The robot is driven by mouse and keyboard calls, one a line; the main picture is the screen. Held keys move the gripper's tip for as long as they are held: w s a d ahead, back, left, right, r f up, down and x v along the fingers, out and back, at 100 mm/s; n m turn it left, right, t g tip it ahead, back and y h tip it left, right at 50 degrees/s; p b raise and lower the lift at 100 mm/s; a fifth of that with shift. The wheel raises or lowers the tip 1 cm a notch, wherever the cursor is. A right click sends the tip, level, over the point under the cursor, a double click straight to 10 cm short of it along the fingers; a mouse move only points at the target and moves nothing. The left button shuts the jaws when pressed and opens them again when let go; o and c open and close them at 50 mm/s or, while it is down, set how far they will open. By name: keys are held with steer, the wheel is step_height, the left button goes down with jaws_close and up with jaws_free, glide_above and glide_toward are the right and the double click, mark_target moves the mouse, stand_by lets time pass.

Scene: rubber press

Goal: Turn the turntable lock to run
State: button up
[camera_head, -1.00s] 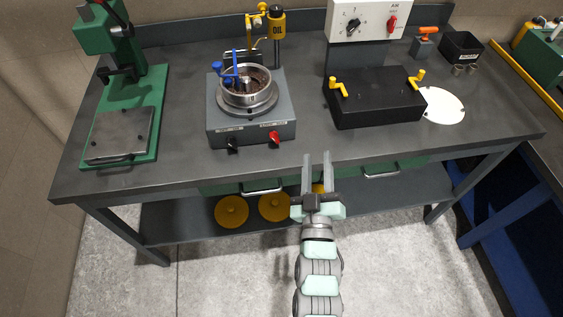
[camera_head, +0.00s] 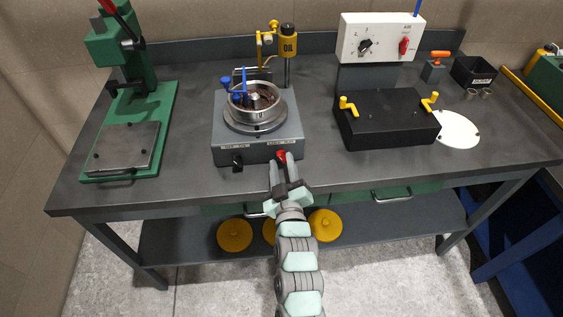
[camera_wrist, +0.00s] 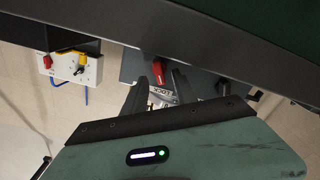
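The turntable unit is a grey box (camera_head: 258,152) with a round metal bowl (camera_head: 255,113) and blue handles on top. Its front face has two labels, a black knob (camera_head: 237,162) at left and a red lock knob (camera_head: 282,154) at right. My gripper (camera_head: 281,159) is open in front of the red knob, one finger on each side of it in the picture. In the wrist view the red knob (camera_wrist: 158,70) shows between the fingertips (camera_wrist: 159,76), with a "LOCK" label beside it. I cannot tell whether the fingers touch it.
A green press (camera_head: 130,110) stands at left. A black box with yellow handles (camera_head: 390,122) and a white control panel (camera_head: 378,40) stand at right. The bench edge and drawer handles lie below my gripper.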

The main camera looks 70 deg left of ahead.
steer(key=shift+x, duration=0.8)
steer(key=shift+c, duration=0.3)
jaws_close()
